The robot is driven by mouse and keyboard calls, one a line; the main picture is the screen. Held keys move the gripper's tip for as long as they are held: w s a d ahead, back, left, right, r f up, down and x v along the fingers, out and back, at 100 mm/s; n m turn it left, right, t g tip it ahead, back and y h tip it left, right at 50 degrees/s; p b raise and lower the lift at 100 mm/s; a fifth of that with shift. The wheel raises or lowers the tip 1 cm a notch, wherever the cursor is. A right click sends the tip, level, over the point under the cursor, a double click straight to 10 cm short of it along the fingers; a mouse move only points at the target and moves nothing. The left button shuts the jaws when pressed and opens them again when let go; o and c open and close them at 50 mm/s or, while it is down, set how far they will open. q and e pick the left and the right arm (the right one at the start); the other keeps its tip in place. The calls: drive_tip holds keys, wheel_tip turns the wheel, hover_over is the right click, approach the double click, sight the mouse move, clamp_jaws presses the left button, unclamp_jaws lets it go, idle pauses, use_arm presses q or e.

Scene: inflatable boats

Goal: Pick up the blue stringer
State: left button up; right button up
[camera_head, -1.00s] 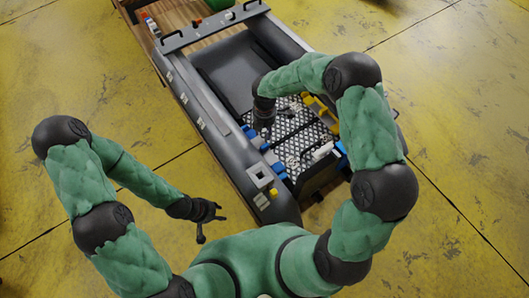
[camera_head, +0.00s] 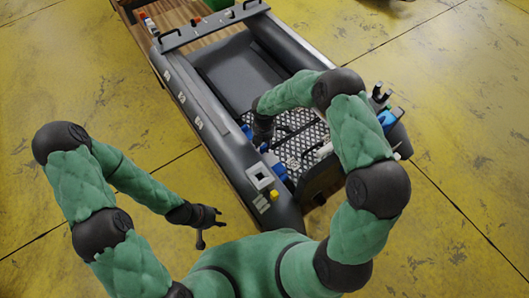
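Several small blue parts show in the grey inflatable boat; I cannot tell which is the stringer. One blue part (camera_head: 246,131) is by the left tube, near my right gripper. Another blue part (camera_head: 280,172) is lower along that tube, and a larger blue part (camera_head: 387,119) is on the right tube. My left gripper (camera_head: 212,226) is open and empty, outside the boat over the yellow floor.
The boat (camera_head: 205,115) has thick side tubes and a grey crossbar (camera_head: 212,27) at its far end. A white square fitting (camera_head: 260,177) and a yellow part (camera_head: 274,195) are on the near left tube. The floor on both sides is clear.

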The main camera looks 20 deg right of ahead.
sight(264, 145)
drive_tip(key=shift+f, duration=0.85)
drive_tip(key=shift+r, duration=0.1)
clamp_jaws()
drive_tip(key=shift+r, duration=0.1)
drive_tip(key=shift+w+r, duration=0.1)
drive_tip(key=shift+r, duration=0.25)
wheel_tip(264, 145, up, 9)
drive_tip(key=p, duration=0.3)
